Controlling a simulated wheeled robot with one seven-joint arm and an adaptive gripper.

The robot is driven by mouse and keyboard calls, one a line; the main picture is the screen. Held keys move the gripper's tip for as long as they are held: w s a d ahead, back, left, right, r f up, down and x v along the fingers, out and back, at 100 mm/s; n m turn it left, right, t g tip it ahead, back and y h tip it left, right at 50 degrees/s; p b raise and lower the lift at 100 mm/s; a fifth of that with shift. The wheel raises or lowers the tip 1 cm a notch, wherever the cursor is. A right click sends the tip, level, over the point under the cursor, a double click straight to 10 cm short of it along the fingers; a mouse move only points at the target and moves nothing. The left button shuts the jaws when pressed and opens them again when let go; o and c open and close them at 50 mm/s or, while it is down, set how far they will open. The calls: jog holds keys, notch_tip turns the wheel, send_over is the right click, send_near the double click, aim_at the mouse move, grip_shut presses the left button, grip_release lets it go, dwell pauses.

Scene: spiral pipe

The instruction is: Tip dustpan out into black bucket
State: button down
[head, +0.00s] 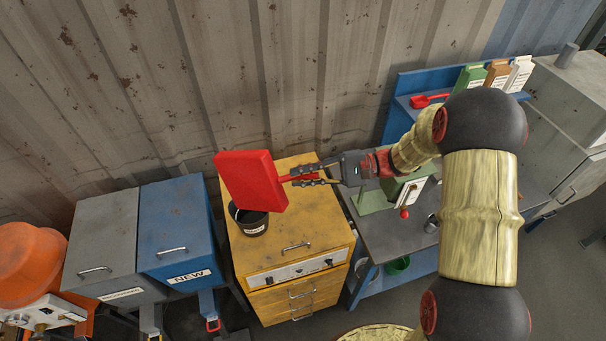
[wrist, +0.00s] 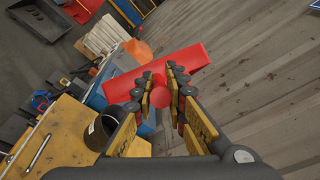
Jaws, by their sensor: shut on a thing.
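The red dustpan (head: 252,181) is held by its handle in my gripper (head: 298,175), which is shut on it. The pan is tilted above the black bucket (head: 250,221), covering part of its mouth in the head view. The bucket stands on the yellow cabinet (head: 310,222) and bears a pale label. In the wrist view the dustpan (wrist: 165,72) extends beyond my gripper's fingers (wrist: 162,95), and the bucket (wrist: 103,130) is at the lower left. Whether anything lies in the pan or the bucket cannot be seen.
A blue bin (head: 178,226) and a grey bin (head: 103,244) stand left of the cabinet. A grey-topped bench (head: 388,232) is to its right. The corrugated wall (head: 270,80) rises close behind. A small red scoop (head: 428,99) lies on the blue shelf.

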jog(key=s+a+n+t+h+b, duration=0.1)
jog(key=s+a+n+h+b, duration=0.1)
jog(key=s+a+n+b, duration=0.2)
jog(key=shift+s+t+h+b, duration=0.35)
jog(key=shift+s+b, duration=0.55)
jog(key=shift+s, duration=1)
jog(key=shift+d+f, duration=0.1)
jog(key=s+a+f+n+t+h+b, duration=0.2)
jog(key=s+b, duration=0.4)
jog(key=b, duration=0.5)
jog(key=shift+s+a+f+n+t+b, duration=0.3)
jog(key=shift+a+f+n, duration=0.3)
jog(key=shift+n, duration=0.4)
jog(key=shift+w, duration=0.1)
